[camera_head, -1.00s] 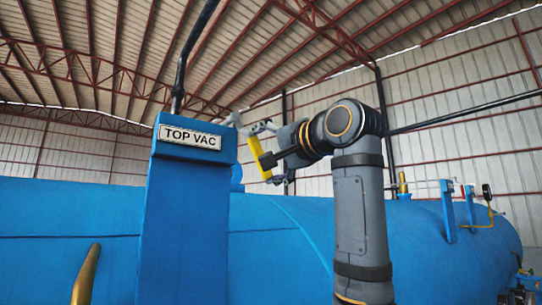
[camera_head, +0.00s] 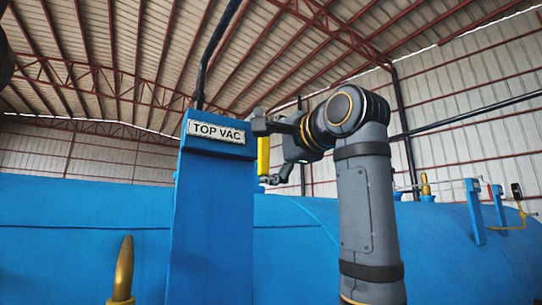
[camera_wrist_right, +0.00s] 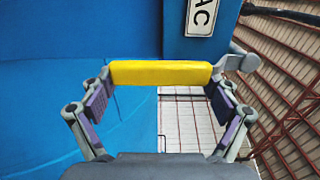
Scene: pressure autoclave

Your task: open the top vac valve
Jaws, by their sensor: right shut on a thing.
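The blue post with the TOP VAC label (camera_head: 217,131) stands at the centre of the head view. A yellow valve handle (camera_head: 263,155) hangs upright just right of the post's head. In the right wrist view the yellow handle (camera_wrist_right: 160,72) lies across the picture between the fingertips. My right gripper (camera_head: 272,152) is shut on this handle, with one finger at each end; the wrist view shows both fingers (camera_wrist_right: 160,84). The handle's joint to the valve is partly hidden in the head view. My left gripper does not show.
The large blue autoclave vessel (camera_head: 80,225) spans the scene behind the post. A brass fitting (camera_head: 124,268) rises at the lower left. A black pipe (camera_head: 218,52) runs up behind the post. Blue brackets and a gauge (camera_head: 517,191) stand at the far right.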

